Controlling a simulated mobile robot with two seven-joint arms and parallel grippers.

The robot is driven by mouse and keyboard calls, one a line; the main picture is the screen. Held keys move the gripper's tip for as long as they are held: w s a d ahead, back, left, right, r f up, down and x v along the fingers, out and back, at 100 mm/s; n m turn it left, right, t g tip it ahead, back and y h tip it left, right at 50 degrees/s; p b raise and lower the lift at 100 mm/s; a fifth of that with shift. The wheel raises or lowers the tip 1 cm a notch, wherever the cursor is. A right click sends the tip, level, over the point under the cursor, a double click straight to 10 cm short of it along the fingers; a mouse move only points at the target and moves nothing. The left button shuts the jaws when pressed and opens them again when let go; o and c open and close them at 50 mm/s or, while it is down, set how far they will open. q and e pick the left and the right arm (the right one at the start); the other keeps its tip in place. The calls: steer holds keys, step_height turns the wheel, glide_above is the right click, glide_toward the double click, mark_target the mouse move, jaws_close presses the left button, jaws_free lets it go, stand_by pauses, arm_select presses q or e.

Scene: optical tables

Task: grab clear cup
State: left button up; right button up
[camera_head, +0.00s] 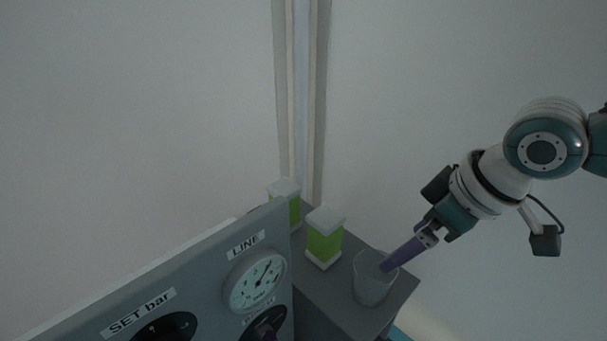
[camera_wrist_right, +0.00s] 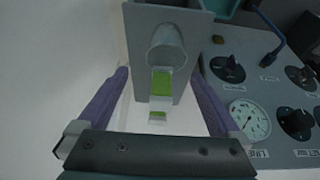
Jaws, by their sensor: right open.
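The clear cup (camera_head: 370,291) stands upright near the outer corner of a grey shelf (camera_head: 336,302). It also shows in the right wrist view (camera_wrist_right: 166,45), ahead of the fingertips and roughly centred between them. My right gripper (camera_head: 384,268) comes in from the right, and its purple finger overlaps the cup's rim in the head view. In the right wrist view the two purple fingers (camera_wrist_right: 160,70) are spread wide with nothing held between them. I cannot tell whether a finger touches the cup. My left gripper is not in view.
Two green containers with white lids, a nearer one (camera_head: 324,243) and a farther one (camera_head: 293,209), stand beside the cup on the shelf. A grey panel (camera_head: 212,275) with a gauge (camera_head: 256,282) and dark knobs rises at the left. White walls are behind.

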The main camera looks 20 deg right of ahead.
mark_target(375, 269)
steer(key=b+x, duration=0.1)
steer(key=x, duration=0.1)
steer(key=b+x, duration=0.1)
steer(key=b, duration=0.1)
steer(key=b+x, duration=0.1)
steer(key=x, duration=0.1)
steer(key=shift+s+a+f, duration=0.15)
steer(key=shift+a+f, duration=0.25)
steer(key=shift+a, duration=0.05)
steer(key=b+x, duration=0.3)
steer(key=b, duration=0.1)
steer(key=shift+a+f, duration=0.1)
steer(key=shift+f, duration=0.2)
steer(key=shift+w+a+f+b, duration=0.15)
steer(key=shift+w+f+b, duration=0.15)
steer(key=shift+b, duration=0.1)
steer(key=shift+r, duration=0.1)
steer(key=shift+c, duration=0.6)
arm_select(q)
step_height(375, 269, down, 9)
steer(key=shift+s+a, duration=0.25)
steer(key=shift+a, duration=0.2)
arm_select(e)
steer(key=c, duration=1)
steer(key=shift+o, duration=0.2)
